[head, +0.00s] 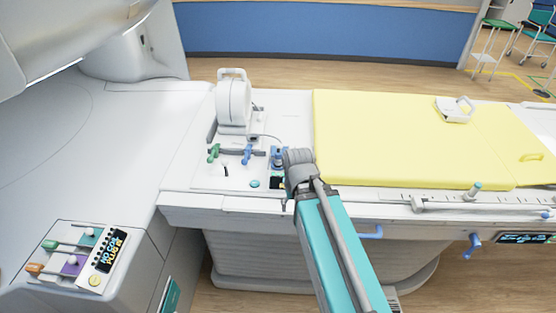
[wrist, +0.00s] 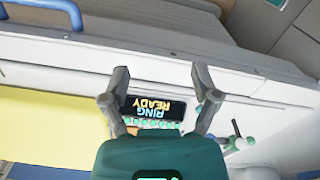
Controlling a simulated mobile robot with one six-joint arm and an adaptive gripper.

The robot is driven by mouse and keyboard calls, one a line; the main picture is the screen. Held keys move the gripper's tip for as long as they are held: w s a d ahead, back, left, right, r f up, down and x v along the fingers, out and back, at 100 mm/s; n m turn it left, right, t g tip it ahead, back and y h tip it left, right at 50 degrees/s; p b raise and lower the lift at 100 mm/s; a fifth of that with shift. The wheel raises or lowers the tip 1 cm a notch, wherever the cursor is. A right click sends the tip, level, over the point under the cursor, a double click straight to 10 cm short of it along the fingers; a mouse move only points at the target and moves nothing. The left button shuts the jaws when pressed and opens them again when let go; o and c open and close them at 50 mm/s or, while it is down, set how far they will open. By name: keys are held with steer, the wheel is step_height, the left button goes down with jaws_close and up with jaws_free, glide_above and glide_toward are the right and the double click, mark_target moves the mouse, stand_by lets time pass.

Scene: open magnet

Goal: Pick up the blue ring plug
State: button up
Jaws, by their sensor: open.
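The blue plug (head: 248,154) stands upright on the white table top in the head view, between a green plug (head: 213,153) and a blue-topped fitting (head: 278,157). It is left of my arm's end. I cannot make it out in the wrist view. My gripper (wrist: 161,71) is open and empty in the wrist view, its two dark fingers spread on either side of a black "RING READY" display (wrist: 155,108). In the head view my arm hides the gripper.
A white ring-shaped coil (head: 233,102) stands behind the plugs. A yellow mat (head: 400,140) covers the table to the right. A side panel (head: 85,252) with coloured handles is at lower left. A blue handle (head: 371,232) sticks out from the table's front.

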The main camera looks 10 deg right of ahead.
step_height(320, 180, up, 10)
steer(key=m+p, duration=1)
steer(key=m, duration=0.6)
glide_above(279, 150)
steer(key=shift+w+d, duration=0.1)
steer(key=shift+d, duration=0.05)
steer(key=shift+w+r+m, duration=0.15)
steer(key=shift+w+m, duration=0.15)
steer(key=shift+w, duration=0.1)
step_height(279, 150, down, 9)
steer(key=b, duration=0.8)
steer(key=shift+r, duration=0.2)
steer(key=shift+f, duration=0.1)
